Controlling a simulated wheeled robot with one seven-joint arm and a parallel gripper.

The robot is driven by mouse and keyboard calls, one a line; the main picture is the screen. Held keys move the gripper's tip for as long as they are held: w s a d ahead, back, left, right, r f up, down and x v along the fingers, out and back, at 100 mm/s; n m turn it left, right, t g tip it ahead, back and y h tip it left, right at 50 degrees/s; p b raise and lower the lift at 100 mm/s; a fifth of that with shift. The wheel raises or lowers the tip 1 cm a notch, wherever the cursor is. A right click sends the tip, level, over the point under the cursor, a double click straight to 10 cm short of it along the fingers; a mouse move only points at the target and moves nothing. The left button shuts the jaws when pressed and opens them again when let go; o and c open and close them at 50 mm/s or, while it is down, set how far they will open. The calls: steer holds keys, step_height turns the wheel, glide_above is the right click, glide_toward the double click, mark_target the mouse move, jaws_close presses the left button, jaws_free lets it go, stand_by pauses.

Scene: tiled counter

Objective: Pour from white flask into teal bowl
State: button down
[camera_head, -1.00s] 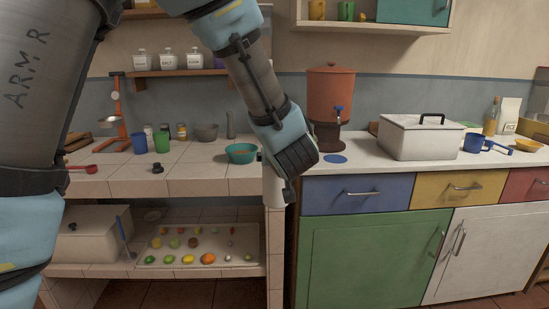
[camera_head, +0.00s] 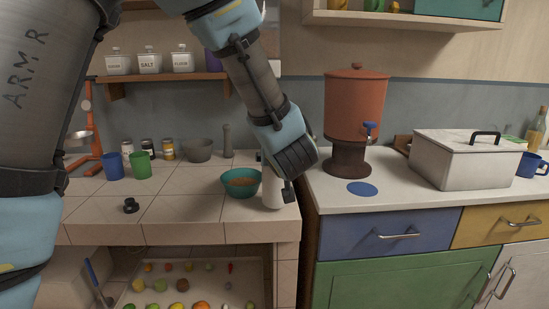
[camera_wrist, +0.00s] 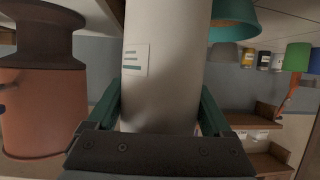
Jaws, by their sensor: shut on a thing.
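The white flask (camera_head: 271,190) is in my gripper, upright or nearly so, at the right end of the tiled counter. My gripper (camera_head: 285,187) partly hides it in the head view. In the wrist view, my gripper's (camera_wrist: 163,112) green fingers lie on both sides of the white flask (camera_wrist: 165,60), which bears a green-striped label. The teal bowl (camera_head: 240,191) stands on the tiles just left of the flask, with something orange-brown inside. The bowl also shows at the top of the wrist view (camera_wrist: 235,14). I cannot tell whether the flask touches the counter.
A blue cup (camera_head: 113,166) and green cup (camera_head: 141,165) stand left, with a grey bowl (camera_head: 198,151) and pestle-like object (camera_head: 227,140) behind. A terracotta dispenser (camera_head: 356,105) and white box (camera_head: 462,160) stand on the right counter. The front tiles are mostly clear.

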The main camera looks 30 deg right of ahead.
steer(key=shift+w+a+n+g, duration=0.15)
steer(key=shift+w+n+g, duration=0.15)
steer(key=shift+w+g, duration=0.4)
steer(key=shift+w+a+n+g, duration=0.2)
steer(key=shift+w+n+g, duration=0.15)
steer(key=shift+w, duration=0.55)
steer(key=shift+w+a+n+g, duration=0.15)
steer(key=shift+w+n+g, duration=0.1)
steer(key=shift+w+g, duration=0.45)
steer(key=s+f+n+g, duration=0.1)
steer(key=g, duration=0.1)
steer(key=s+d+f+n+g+h, duration=0.1)
steer(key=f+g, duration=0.1)
steer(key=s+f+n+g+h, duration=0.1)
steer(key=s+g, duration=0.1)
steer(key=shift+d+f, duration=0.15)
steer(key=shift+d, duration=0.1)
steer(key=shift+s+d+f+n+g, duration=0.1)
steer(key=shift+s+f+n+g, duration=0.05)
steer(key=shift+f+g, duration=0.2)
steer(key=shift+s+f+n+g, duration=0.1)
steer(key=shift+f+n+g, duration=0.1)
steer(key=shift+f, duration=0.2)
steer(key=shift+r, duration=0.1)
steer(key=shift+s+f+g+h, duration=0.2)
steer(key=shift+f+g+h, duration=0.15)
steer(key=shift+g+h, duration=0.05)
